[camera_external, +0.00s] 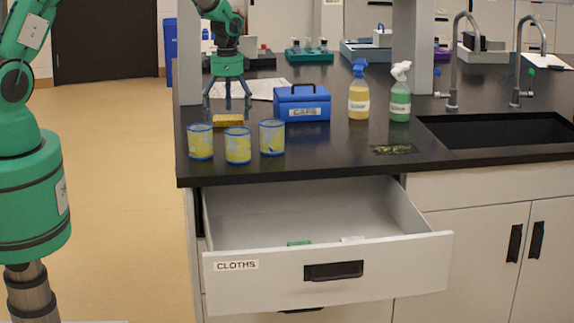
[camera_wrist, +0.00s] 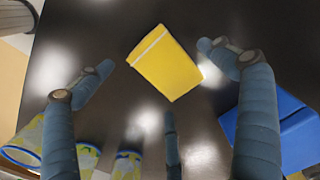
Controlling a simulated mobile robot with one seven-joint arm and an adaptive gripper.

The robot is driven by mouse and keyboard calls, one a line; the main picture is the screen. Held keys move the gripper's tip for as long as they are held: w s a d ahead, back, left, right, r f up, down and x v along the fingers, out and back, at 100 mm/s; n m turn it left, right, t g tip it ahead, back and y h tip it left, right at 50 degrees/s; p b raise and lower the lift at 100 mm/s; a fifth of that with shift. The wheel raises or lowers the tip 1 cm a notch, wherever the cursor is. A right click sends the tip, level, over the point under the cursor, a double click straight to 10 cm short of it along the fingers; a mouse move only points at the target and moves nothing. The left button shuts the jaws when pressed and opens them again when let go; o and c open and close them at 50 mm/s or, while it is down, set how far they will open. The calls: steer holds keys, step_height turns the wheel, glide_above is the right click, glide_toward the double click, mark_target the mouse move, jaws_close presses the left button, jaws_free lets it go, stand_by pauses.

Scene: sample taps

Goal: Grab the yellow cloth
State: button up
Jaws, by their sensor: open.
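The yellow cloth (camera_external: 228,121) lies as a small folded block on the black counter, behind the cups and left of the blue box. In the wrist view the yellow cloth (camera_wrist: 166,66) shows whole, with a pale stripe near one edge. My three-fingered gripper (camera_external: 228,103) points down above the cloth, its fingers spread and empty. In the wrist view my gripper (camera_wrist: 160,78) has its fingers around the cloth's outline, with no finger clearly touching it.
Three yellow cups with blue rims (camera_external: 238,146) stand in front of the cloth. A blue box (camera_external: 303,105) and two spray bottles (camera_external: 359,98) stand to the right. An open drawer marked CLOTHS (camera_external: 328,278) holds a green and a white item. A sink (camera_external: 490,131) is at right.

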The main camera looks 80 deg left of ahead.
steer(key=shift+f, duration=0.65)
steer(key=c, duration=1)
